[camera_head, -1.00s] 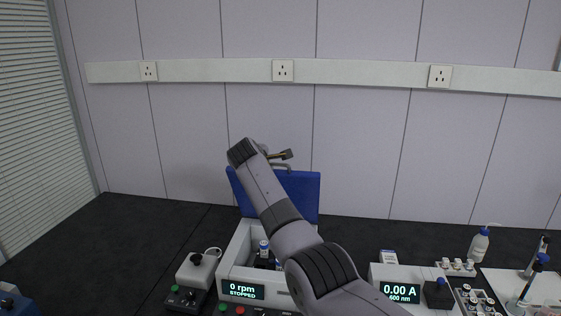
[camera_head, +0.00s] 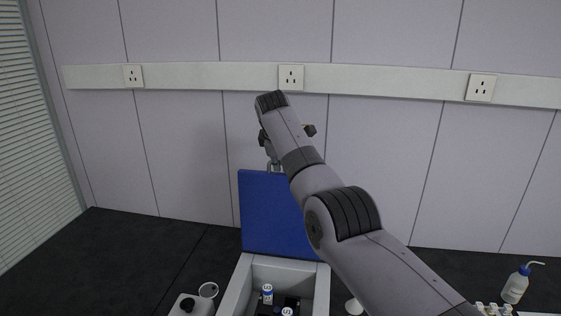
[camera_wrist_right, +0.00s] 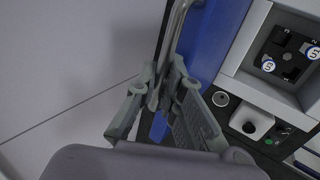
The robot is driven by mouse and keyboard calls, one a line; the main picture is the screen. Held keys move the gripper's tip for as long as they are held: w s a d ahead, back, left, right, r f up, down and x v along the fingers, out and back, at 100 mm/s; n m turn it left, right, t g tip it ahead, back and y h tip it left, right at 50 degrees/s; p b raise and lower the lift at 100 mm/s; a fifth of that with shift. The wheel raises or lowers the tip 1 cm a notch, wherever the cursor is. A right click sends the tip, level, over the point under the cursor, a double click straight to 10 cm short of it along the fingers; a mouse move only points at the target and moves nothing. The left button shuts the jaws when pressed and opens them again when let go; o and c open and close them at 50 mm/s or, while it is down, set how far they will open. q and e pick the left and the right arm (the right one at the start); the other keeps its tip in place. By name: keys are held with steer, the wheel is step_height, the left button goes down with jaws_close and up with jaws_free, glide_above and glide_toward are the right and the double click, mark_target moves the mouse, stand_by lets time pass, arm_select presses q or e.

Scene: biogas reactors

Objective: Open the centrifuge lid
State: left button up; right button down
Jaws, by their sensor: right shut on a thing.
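The centrifuge (camera_head: 236,290) stands on the dark bench with its blue lid (camera_head: 265,215) raised, roughly upright behind the open chamber. The lid also shows in the right wrist view (camera_wrist_right: 215,35). Its metal handle (camera_wrist_right: 178,30) is at the lid's upper edge. My right gripper (camera_wrist_right: 165,88) is shut on the handle; in the head view my arm hides most of it. Capped tubes sit in the rotor, one (camera_head: 267,294) standing at the left; they also show in the wrist view (camera_wrist_right: 268,64). My left gripper is not in view.
A small device with a black knob (camera_head: 188,304) stands left of the centrifuge. A wash bottle (camera_head: 515,285) stands at the far right. The wall with sockets (camera_head: 291,77) rises behind the lid. The bench at the left is clear.

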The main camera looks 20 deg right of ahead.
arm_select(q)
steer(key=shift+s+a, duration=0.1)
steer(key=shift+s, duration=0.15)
arm_select(e)
steer(key=shift+s+a+f, duration=0.1)
steer(key=shift+s+f, duration=0.15)
steer(key=shift+f, duration=0.2)
steer(key=c, duration=1.7)
jaws_free()
steer(key=shift+w, duration=0.15)
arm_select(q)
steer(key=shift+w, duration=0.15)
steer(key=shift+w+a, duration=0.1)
arm_select(e)
steer(key=shift+r, duration=0.1)
steer(key=shift+r, duration=0.1)
steer(key=v, duration=1.2)
